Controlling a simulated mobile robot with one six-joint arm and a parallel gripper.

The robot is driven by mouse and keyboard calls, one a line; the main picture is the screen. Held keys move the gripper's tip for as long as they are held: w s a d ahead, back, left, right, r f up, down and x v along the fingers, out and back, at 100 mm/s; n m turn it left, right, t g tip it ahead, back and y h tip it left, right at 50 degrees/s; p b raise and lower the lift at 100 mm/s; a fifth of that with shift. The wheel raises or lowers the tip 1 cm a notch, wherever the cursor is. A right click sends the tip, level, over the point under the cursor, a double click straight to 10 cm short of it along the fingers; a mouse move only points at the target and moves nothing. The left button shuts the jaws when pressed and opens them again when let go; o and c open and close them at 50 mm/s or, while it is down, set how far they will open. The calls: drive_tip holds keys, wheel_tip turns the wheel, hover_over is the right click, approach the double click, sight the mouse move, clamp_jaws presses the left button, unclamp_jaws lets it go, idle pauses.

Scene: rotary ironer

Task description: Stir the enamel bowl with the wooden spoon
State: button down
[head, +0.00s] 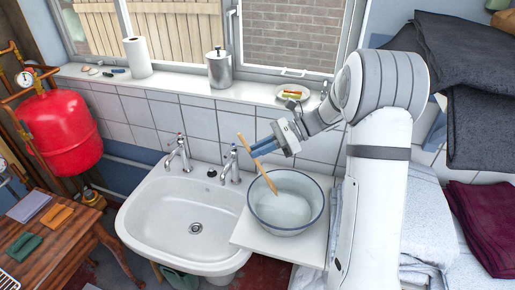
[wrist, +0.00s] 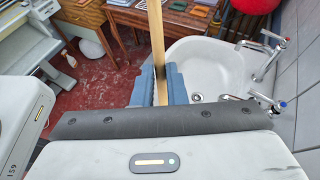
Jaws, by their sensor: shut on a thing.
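The enamel bowl (head: 286,207) is white with a dark blue rim and stands on a white board to the right of the sink. My gripper (head: 264,148) is above the bowl's back left side, its blue fingers shut on the wooden spoon (head: 247,144). The spoon tilts, with its top end up to the left and its lower part reaching down over the bowl's back left. I cannot tell if its tip touches the bowl. In the wrist view the spoon handle (wrist: 157,45) stands between the blue fingers (wrist: 160,85). The bowl does not show in the wrist view.
The white sink (head: 160,220) with two taps is left of the bowl. The white board (head: 262,240) has little bare room around the bowl. A tiled wall and windowsill (head: 180,85) lie behind. Folded cloths (head: 490,215) lie at right, a wooden table (head: 60,240) at left.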

drive_tip(key=shift+r, duration=0.1)
drive_tip(key=shift+r, duration=2.4)
